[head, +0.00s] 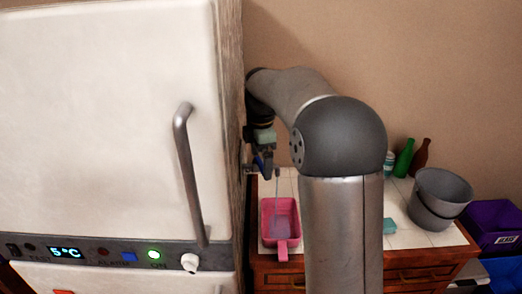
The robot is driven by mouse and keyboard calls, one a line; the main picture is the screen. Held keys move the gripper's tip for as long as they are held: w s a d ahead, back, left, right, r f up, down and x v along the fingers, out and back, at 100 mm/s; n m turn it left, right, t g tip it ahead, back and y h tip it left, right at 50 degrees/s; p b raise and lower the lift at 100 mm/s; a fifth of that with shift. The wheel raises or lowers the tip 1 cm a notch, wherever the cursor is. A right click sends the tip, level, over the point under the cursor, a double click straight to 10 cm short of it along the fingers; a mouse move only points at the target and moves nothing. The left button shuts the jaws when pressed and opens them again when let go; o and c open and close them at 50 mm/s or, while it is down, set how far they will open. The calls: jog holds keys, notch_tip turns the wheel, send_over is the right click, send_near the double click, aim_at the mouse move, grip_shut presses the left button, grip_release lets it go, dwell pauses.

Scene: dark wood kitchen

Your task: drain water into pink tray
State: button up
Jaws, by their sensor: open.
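A pink tray (269,224) with a handle towards me sits on the white tiled counter, just right of the fridge. A thin bluish stream of water (277,190) falls into it from a small tap (276,173), and greyish water (281,206) shows inside. My gripper (261,162) points down at the tap, above the tray and close to the fridge's side. It is open; small blue and dark parts show around its fingers, and I cannot tell whether it touches the tap. My arm hides part of the counter.
A white fridge (95,120) with a metal handle (187,170) fills the left. On the counter's right are stacked grey bowls (443,188), a green bottle (404,160), a brown bottle (421,155) and a teal sponge-like block (389,226). A purple bin (492,222) stands beyond.

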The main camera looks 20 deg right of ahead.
notch_tip(320, 180, up, 18)
jog(key=shift+f, duration=0.25)
dwell(7.0)
